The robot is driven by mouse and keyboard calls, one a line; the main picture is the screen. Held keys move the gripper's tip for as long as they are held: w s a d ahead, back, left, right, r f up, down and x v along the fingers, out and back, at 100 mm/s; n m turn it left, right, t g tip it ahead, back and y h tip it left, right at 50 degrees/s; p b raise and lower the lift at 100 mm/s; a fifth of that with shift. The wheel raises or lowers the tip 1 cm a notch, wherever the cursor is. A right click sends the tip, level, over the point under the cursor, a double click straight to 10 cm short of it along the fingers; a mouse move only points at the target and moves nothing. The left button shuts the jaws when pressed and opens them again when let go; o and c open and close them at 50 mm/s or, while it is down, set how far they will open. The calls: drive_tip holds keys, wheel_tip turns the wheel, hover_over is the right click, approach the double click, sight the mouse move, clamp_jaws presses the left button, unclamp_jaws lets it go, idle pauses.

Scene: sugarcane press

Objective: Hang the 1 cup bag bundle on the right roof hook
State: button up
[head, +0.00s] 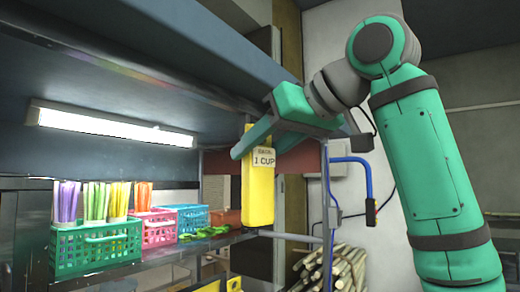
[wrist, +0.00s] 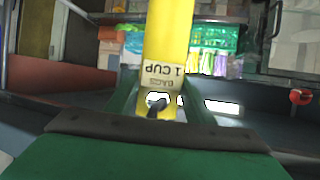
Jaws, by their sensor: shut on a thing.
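The yellow bag bundle (head: 258,202) with a "1 CUP" label hangs upright below my gripper (head: 255,137), under the roof's front edge. In the wrist view the bundle (wrist: 168,35) runs away between the two green fingers of my gripper (wrist: 160,100), which are shut on its top end. A small dark piece (wrist: 157,107) shows at that end in the wrist view. I cannot tell whether it is the hook or touches the bundle. No roof hook shows clearly in the head view, where my gripper and the bundle cover part of the roof edge.
The blue roof edge (head: 190,45) runs close by my gripper. A lit tube lamp (head: 110,125) is under the roof. Below, a shelf holds a green basket (head: 95,247) of straws, a pink basket (head: 155,228) and a blue basket (head: 188,217). Cane stalks (head: 335,268) stand lower right.

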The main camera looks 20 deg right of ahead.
drive_tip(key=o, duration=1.1)
drive_tip(key=shift+c, duration=0.2)
drive_tip(key=v, duration=1)
drive_tip(key=shift+s+r, duration=0.2)
drive_tip(key=shift+s, duration=0.1)
